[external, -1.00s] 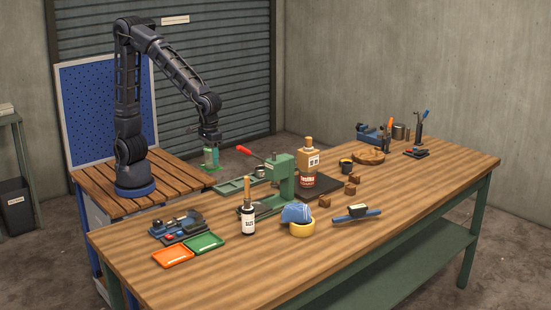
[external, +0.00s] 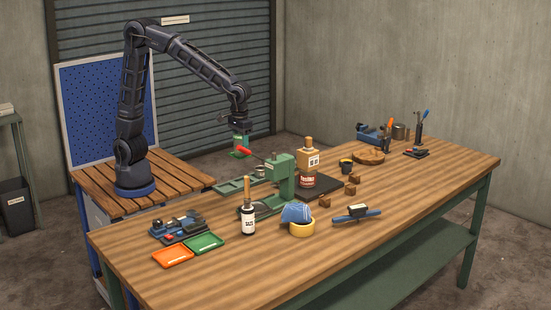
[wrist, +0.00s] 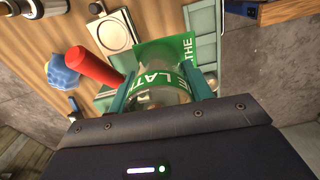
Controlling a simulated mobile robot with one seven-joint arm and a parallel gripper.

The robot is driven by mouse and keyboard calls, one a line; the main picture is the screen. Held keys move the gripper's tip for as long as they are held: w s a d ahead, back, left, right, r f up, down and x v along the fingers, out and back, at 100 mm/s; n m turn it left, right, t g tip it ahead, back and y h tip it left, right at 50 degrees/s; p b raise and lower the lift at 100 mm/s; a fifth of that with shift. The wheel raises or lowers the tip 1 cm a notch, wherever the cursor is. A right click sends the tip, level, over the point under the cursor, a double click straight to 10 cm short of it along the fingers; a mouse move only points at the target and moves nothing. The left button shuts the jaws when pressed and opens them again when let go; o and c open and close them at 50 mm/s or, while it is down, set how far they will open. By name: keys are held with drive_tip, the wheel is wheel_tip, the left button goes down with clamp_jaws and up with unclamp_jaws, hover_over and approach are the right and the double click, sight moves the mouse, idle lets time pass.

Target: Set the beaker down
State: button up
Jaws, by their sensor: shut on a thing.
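The beaker is clear with a green lettered band. My gripper (external: 240,122) is shut on the beaker (external: 240,143) and holds it in the air behind the green press in the external view. In the wrist view, my gripper's teal fingers (wrist: 160,95) stand on both sides of the beaker (wrist: 162,97), and part of its "LATHE" lettering shows. A green lettered panel (wrist: 165,50) shows just beyond it. I cannot tell whether this panel is part of the beaker. The beaker's underside is hidden.
The green press (external: 281,176), with a red handle (external: 244,150), stands near my gripper. That handle shows close beside the left finger in the wrist view (wrist: 90,62). A bottle (external: 248,219), blue cloth (external: 296,212) and yellow tape (external: 301,229) stand nearer. The table's front right is clear.

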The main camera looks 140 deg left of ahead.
drive_tip(key=w+a+r, duration=0.1)
drive_tip(key=w+a, duration=0.1)
drive_tip(key=a, duration=1.5)
drive_tip(key=w+a+r, duration=0.2)
drive_tip(key=a, duration=1.6)
drive_tip(key=s+a+f, duration=0.1)
drive_tip(key=s+a, duration=0.3)
drive_tip(key=a, duration=0.5)
drive_tip(key=s+a+f, duration=0.1)
drive_tip(key=s+a, duration=0.2)
drive_tip(key=a, duration=0.6)
drive_tip(key=s+a+f, duration=0.1)
drive_tip(key=s+a, duration=0.3)
drive_tip(key=a, duration=0.4)
drive_tip(key=shift+n, duration=0.4)
drive_tip(key=f, duration=1.9)
drive_tip(key=shift+w+a+f, duration=0.2)
drive_tip(key=shift+w+f, duration=0.05)
drive_tip(key=shift+f, duration=0.15)
drive_tip(key=shift+f, duration=0.1)
drive_tip(key=o, duration=1)
wheel_tip(320, 180, up, 12)
drive_tip(key=shift+r, duration=0.1)
